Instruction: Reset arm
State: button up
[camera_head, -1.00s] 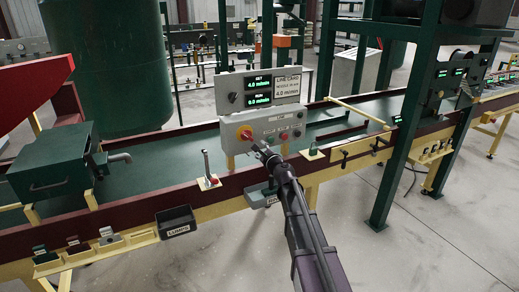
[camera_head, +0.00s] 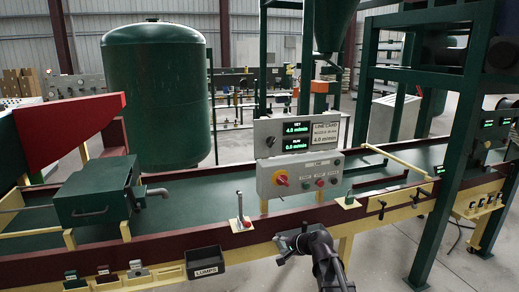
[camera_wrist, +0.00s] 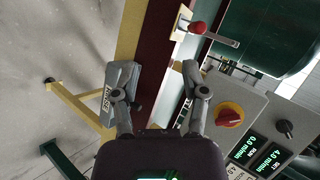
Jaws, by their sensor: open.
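My gripper (camera_head: 293,243) is in front of the line's maroon side rail (camera_head: 120,264), below the grey control box. It looks open and empty. In the wrist view my gripper (camera_wrist: 152,85) shows two fingers spread apart with nothing between them. The control box (camera_head: 268,180) carries a red rotary knob on a yellow plate (camera_head: 280,179), which also shows in the wrist view (camera_wrist: 229,114) right of the fingers. The displays above the box read 4.0 and 0.0 m/min.
A black LUMPS bin (camera_head: 205,262) hangs on the front. A green post (camera_head: 452,170) rises at right. Green belt (camera_head: 210,195) runs behind the rail; grey floor is open at lower right.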

jog(key=s+d+f+n+g+h, duration=0.2)
jog(key=s+d, duration=0.1)
jog(key=s, duration=0.4)
jog(key=s+d+f+n+g+h, duration=0.3)
jog(key=s, duration=0.4)
jog(key=s+d+f+n+g+h, duration=0.2)
jog(key=s+d+f+g, duration=0.1)
jog(key=s, duration=0.4)
jog(key=shift+s+d+n+h, duration=0.15)
jog(key=shift+d+n+h, duration=0.2)
jog(key=shift+n+h, duration=0.05)
